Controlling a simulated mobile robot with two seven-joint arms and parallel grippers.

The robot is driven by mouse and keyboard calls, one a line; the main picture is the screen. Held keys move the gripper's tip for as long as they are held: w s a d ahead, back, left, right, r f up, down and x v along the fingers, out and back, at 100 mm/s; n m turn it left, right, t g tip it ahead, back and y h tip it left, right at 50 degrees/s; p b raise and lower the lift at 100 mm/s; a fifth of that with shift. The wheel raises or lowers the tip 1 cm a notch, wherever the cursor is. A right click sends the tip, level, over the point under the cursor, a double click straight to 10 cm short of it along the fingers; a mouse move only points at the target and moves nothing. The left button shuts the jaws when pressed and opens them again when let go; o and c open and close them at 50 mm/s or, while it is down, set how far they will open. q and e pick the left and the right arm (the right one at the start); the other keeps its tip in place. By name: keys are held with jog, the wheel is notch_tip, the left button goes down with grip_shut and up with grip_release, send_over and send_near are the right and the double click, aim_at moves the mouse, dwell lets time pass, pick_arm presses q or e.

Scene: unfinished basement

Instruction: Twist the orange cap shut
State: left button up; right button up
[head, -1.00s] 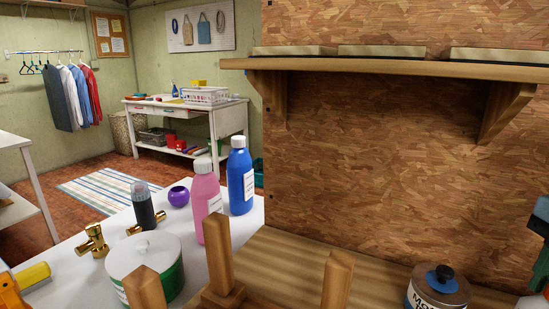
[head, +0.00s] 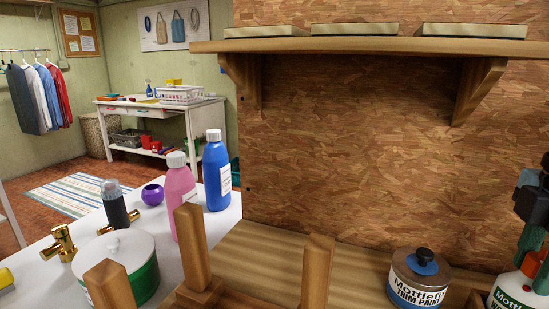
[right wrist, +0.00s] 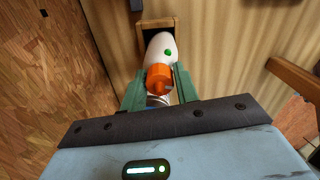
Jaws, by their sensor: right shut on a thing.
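The orange cap (right wrist: 158,77) sits on a white bottle (right wrist: 160,47) in the right wrist view. In the head view the bottle (head: 514,291), with a white label and green lettering, is cut off at the lower right. The cap shows there as a sliver of orange (head: 544,258) at the edge. My right gripper (right wrist: 159,88) has its green fingers on both sides of the cap and is shut on it. In the head view my right gripper (head: 536,250) is partly out of frame. Whether the cap is tight cannot be told. My left gripper is not in view.
A paint can (head: 418,280) stands left of the bottle on the wooden bench (head: 365,270). Upright wooden posts (head: 317,272) rise at the front. A shelf (head: 370,46) overhangs the bench. Pink (head: 181,195) and blue (head: 215,178) bottles crowd the white table at left.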

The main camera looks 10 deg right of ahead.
jog(key=m, duration=0.1)
jog(key=m+b, duration=0.1)
jog(key=shift+s+f+m, duration=0.1)
jog(key=shift+f+m, duration=0.25)
jog(key=shift+m, duration=0.05)
jog(key=shift+c, duration=0.2)
jog(key=shift+r+m+b, duration=0.1)
jog(key=shift+m+b, duration=0.5)
jog(key=shift+m, duration=0.5)
jog(key=shift+c, duration=0.2)
jog(key=o, duration=0.8)
jog(key=shift+c, duration=0.2)
jog(key=shift+r, duration=0.1)
jog(key=shift+r, duration=0.1)
jog(key=shift+r+p, duration=2.25)
jog(key=shift+r, duration=1.25)
